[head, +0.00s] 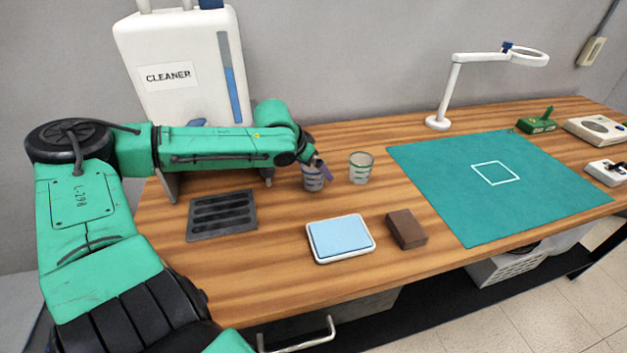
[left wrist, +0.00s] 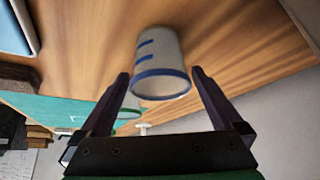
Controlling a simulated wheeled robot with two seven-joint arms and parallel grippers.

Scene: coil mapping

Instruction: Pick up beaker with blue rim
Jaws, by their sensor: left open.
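The beaker with the blue rim (head: 312,183) stands on the wooden table, partly covered by my left gripper (head: 318,167) in the head view. In the left wrist view this beaker (left wrist: 160,55) shows whole, with blue marks on its side and its blue rim toward the camera. My left gripper (left wrist: 160,74) is open, its two dark fingers apart with the rim between their tips. A second beaker, with a green rim (head: 361,168), stands just to the right. My right gripper is not in view.
A black slotted tray (head: 222,214) lies at left and a white-and-blue pad (head: 340,239) in front. A brown block (head: 406,229) sits beside the pad. A teal mat (head: 540,205) covers the right side. The white cleaner unit (head: 185,95) stands behind my left arm.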

